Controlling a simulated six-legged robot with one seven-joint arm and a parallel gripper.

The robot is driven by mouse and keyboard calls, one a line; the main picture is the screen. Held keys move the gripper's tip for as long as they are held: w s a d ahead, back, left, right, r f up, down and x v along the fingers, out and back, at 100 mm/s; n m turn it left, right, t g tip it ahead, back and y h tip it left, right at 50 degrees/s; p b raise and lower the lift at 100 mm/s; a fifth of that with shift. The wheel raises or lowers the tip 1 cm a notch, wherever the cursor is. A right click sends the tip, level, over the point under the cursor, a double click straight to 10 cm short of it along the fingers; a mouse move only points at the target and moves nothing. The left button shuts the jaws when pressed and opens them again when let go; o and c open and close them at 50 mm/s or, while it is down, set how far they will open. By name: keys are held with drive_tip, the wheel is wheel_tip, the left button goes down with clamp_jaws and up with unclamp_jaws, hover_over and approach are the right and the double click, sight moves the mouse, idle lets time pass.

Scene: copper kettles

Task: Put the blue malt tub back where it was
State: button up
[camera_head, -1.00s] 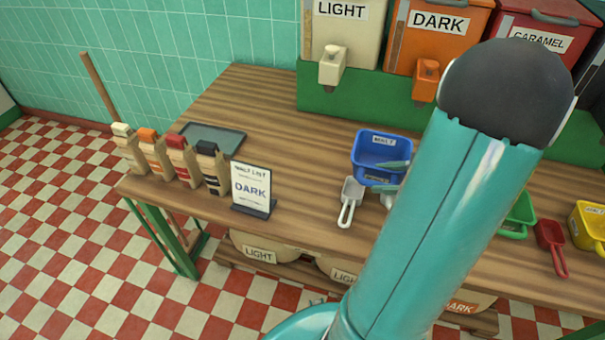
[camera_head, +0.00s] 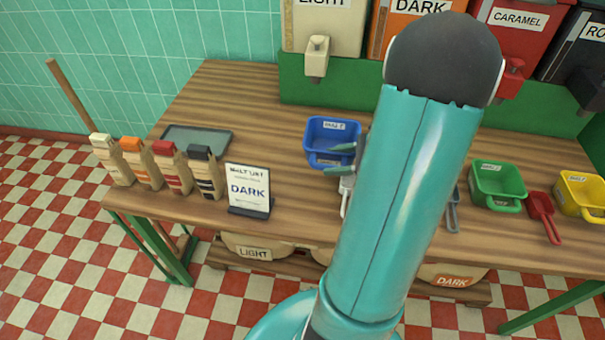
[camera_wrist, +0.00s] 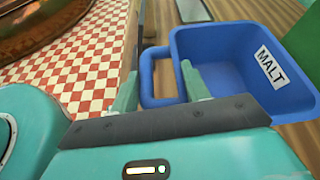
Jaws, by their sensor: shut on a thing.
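The blue malt tub (camera_head: 318,132) is over the left-middle of the wooden table, in front of the green dispenser base. In the wrist view the blue tub (camera_wrist: 232,50) fills the upper right, with its white MALT label facing up. My gripper (camera_head: 342,159) is at the tub's near side. In the wrist view my gripper's two pale green fingers (camera_wrist: 160,90) stand on either side of the tub's loop handle, shut on it. The tub looks roughly level. I cannot tell its exact height over the table.
A white scoop (camera_head: 344,205) lies partly hidden behind my arm. A green tub (camera_head: 498,180), red scoop (camera_head: 541,208) and yellow tub (camera_head: 577,184) are on the right.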

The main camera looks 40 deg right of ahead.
drive_tip(key=x, duration=0.4)
drive_tip(key=shift+w+d+f, duration=0.15)
drive_tip(key=shift+w+d, duration=0.1)
drive_tip(key=shift+d, duration=0.15)
drive_tip(key=w+f, duration=0.2)
drive_tip(key=w+a+f, duration=0.1)
drive_tip(key=w+f, duration=0.1)
drive_tip(key=f, duration=0.1)
drive_tip(key=shift+a+f, duration=0.1)
drive_tip(key=shift+f, duration=0.05)
drive_tip(key=shift+w+a+f, duration=0.1)
drive_tip(key=shift+f, duration=0.8)
drive_tip(key=shift+w+f, duration=0.15)
drive_tip(key=shift+f, duration=0.75)
drive_tip(key=shift+f, duration=0.15)
drive_tip(key=o, duration=1.4)
drive_tip(key=shift+o, duration=0.2)
